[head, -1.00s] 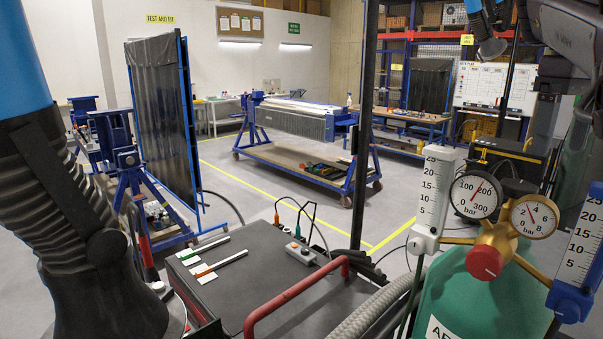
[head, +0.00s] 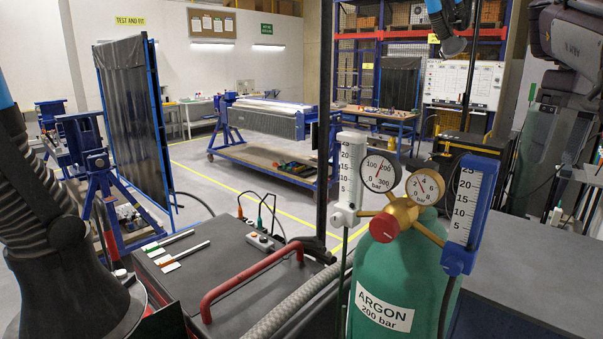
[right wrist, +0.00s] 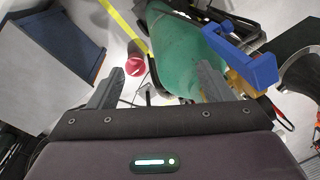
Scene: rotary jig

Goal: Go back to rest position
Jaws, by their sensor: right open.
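My right gripper (head: 566,78) is at the upper right of the head view, its body dark and purple-grey. In the right wrist view its two grey fingers (right wrist: 158,86) stand wide apart with nothing held between them. The green argon cylinder (head: 400,275) with its gauges stands left of and below the gripper in the head view. It also shows beyond the fingers in the right wrist view (right wrist: 180,50).
A dark grey worktop (head: 535,270) fills the lower right. A dark cart top (head: 222,262) with a red handle (head: 245,285) lies in front. A blue flowmeter (right wrist: 245,66) is near the right finger in the wrist view. Open floor (head: 215,190) lies behind.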

